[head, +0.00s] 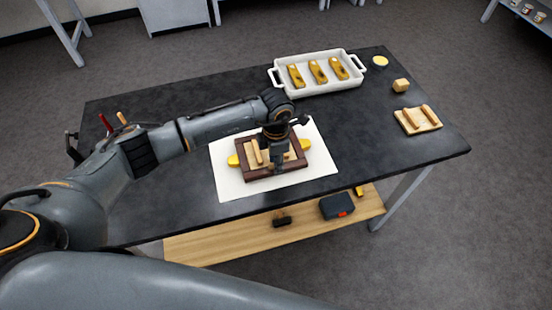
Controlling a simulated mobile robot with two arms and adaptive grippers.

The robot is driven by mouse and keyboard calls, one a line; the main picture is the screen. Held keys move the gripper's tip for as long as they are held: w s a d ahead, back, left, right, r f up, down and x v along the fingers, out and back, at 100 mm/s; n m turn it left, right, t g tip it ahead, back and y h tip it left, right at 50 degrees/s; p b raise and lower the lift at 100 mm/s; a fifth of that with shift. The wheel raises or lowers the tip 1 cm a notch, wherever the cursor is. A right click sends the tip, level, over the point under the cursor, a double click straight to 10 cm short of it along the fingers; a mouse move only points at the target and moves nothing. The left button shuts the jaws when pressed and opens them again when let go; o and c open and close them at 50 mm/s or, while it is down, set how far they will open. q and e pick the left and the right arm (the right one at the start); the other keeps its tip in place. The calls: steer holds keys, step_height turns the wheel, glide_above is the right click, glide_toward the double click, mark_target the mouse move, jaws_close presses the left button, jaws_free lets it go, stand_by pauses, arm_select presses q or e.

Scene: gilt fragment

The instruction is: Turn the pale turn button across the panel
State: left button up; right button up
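A dark brown wooden frame (254,174) with a pale wood panel inside lies on a white sheet (229,188) on the black table. Pale strips (257,152) show on the panel, left of my gripper; I cannot tell for sure which piece is the turn button. Yellow ends (233,160) stick out at the left and right sides of the frame. My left gripper (279,168) points down over the middle of the frame and hides part of the panel. Its fingertips are too small and dark to show whether they are open or touching anything. My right gripper is out of view.
A white tray (335,88) with three yellow pieces stands at the back. A pale block (401,85), a small yellow-topped round dish (380,62) and a wooden board with strips (418,121) lie at the right. The table's front right is clear. A dark case (336,207) lies on the lower shelf.

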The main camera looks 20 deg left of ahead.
arm_select(q)
steer(key=shift+f, duration=0.1)
jaws_close()
steer(key=shift+n, duration=0.3)
steer(key=n+b, duration=0.2)
steer(key=shift+f+n, duration=0.1)
steer(key=shift+n, duration=0.3)
steer(key=n+b, duration=0.1)
steer(key=n, duration=0.2)
steer(key=shift+n, duration=0.3)
steer(key=n+b, duration=0.2)
steer(key=n, duration=0.3)
steer(key=n+b, duration=0.1)
steer(key=n, duration=0.5)
